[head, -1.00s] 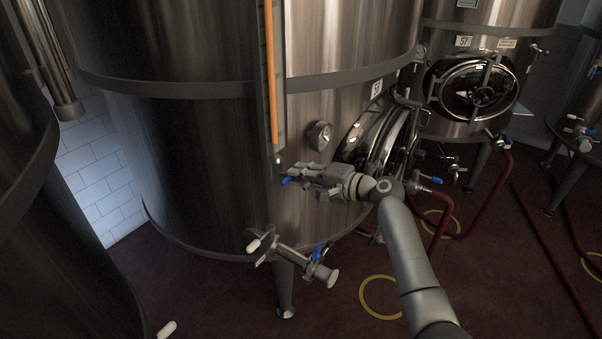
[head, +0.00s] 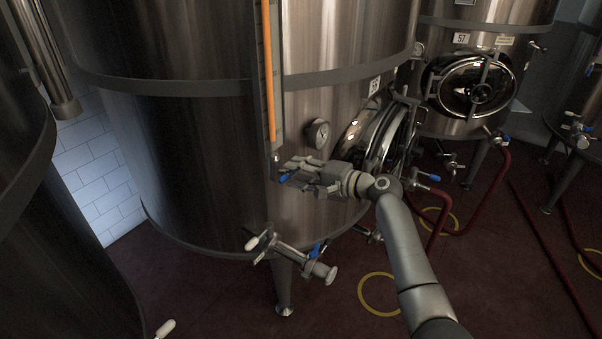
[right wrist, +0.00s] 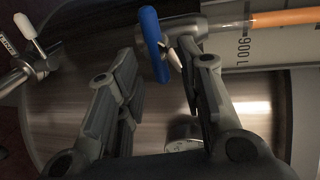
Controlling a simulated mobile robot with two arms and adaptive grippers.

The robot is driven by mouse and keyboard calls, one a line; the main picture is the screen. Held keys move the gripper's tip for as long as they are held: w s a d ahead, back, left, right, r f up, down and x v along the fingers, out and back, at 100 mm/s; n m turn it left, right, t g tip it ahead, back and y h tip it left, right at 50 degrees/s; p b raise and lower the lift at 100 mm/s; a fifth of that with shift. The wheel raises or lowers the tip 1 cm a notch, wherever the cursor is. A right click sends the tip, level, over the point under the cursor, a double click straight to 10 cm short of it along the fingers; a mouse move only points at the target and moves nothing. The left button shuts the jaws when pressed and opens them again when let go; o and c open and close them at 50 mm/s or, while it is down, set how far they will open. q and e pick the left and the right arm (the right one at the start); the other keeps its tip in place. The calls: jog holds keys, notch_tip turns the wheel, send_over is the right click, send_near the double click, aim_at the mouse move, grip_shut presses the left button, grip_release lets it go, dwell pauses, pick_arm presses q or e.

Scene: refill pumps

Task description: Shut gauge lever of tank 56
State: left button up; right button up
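The large steel tank (head: 190,150) fills the middle of the head view; its number plate (head: 374,86) is too blurred to read surely. Its orange level gauge (head: 268,75) runs down the front. The gauge's blue lever (head: 284,178) sits at the foot. In the right wrist view the blue lever (right wrist: 150,43) lies crosswise to the gauge tube (right wrist: 283,18). My right gripper (head: 298,171) is beside the lever. In the right wrist view its fingers (right wrist: 158,62) are apart, with the lever just beyond and between the tips; contact cannot be told. My left gripper is not in view.
A round dial (head: 318,133) and an open-framed manway door (head: 372,140) are right of the gauge. A valve with a white handle (head: 258,240) sticks out below. Tank 57 (head: 480,85) stands behind. Red hoses (head: 480,215) lie on the floor at right.

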jog(key=shift+d, duration=0.1)
jog(key=v, duration=1.2)
jog(key=s+d+f+m+h+b, duration=0.1)
jog(key=d+f+h, duration=0.1)
jog(key=f, duration=0.9)
jog(key=s+d+f+h, duration=0.1)
jog(key=f+h, duration=0.2)
jog(key=f, duration=0.9)
jog(key=s+d+f+g+h+b, duration=0.1)
jog(key=s+f, duration=0.3)
jog(key=f, duration=0.3)
jog(key=s+d+f+n+g+h, duration=0.1)
jog(key=s+d+f, duration=0.15)
jog(key=f, duration=0.55)
jog(key=s+d+f+g+h+b, duration=0.1)
jog(key=s+f+h, duration=0.1)
jog(key=s+f, duration=0.4)
jog(key=s+d+f+n+g+h+b, duration=0.1)
jog(key=s+d+f+n+g+h, duration=0.2)
jog(key=s+f, duration=1.55)
jog(key=s+f+n+g, duration=0.1)
jog(key=s+f+n, duration=0.2)
jog(key=s, duration=0.9)
jog(key=s+d+f+n+g+b, duration=0.1)
jog(key=s+f+n, duration=0.2)
jog(key=s, duration=0.9)
jog(key=shift+d+f+n+h, duration=0.15)
jog(key=shift+f+n+h, duration=0.25)
